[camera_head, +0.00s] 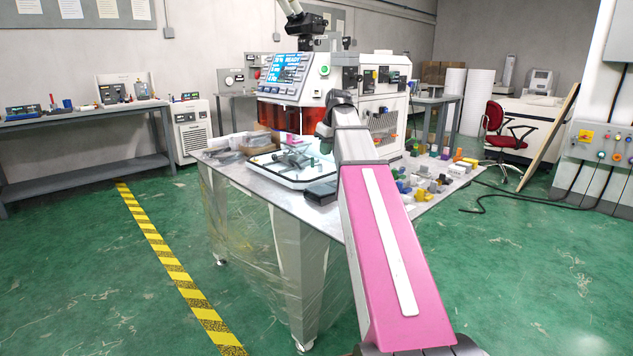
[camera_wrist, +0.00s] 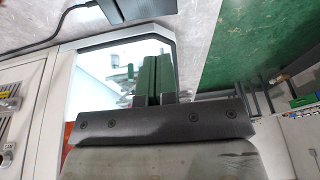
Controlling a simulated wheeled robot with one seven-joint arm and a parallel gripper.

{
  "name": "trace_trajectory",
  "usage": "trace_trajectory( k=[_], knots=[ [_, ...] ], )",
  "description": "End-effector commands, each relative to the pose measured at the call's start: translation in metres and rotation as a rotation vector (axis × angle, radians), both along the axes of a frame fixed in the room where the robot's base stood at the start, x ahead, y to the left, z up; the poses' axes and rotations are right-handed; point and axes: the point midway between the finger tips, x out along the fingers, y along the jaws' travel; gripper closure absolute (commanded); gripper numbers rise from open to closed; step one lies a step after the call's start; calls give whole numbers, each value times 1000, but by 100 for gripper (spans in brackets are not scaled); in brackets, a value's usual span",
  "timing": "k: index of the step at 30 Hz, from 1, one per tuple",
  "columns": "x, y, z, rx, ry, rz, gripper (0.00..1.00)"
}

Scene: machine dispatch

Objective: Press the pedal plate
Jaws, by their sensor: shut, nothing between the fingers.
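A dark, low pedal-like block (camera_head: 321,191) lies on the front part of the metal table (camera_head: 238,172), just in front of the white tray. I take it to be the pedal plate. A dark block with a black cord also shows at the top edge of the wrist view (camera_wrist: 138,9), partly cut off. My gripper (camera_wrist: 157,60) shows in the wrist view as two green fingers close together, shut and empty. It appears apart from the block. In the head view my pink arm reaches over the table and the fingers cannot be made out clearly.
A white machine (camera_head: 300,75) with a blue screen stands at the table's back. The white-rimmed tray (camera_head: 262,170) holds a small fixture. Several small coloured parts (camera_head: 425,185) crowd the table's right side. Green floor is free around the table.

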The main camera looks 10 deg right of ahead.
Motion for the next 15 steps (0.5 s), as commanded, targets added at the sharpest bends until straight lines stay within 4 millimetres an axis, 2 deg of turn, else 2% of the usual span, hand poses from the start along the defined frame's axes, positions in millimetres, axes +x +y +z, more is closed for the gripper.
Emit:
trace_trajectory(
  k=[8, 15],
  knots=[
    [0, 0, -2, 0, 0, 0, 100],
    [5, 4, -23, 0, 1, 0, 100]
  ],
)
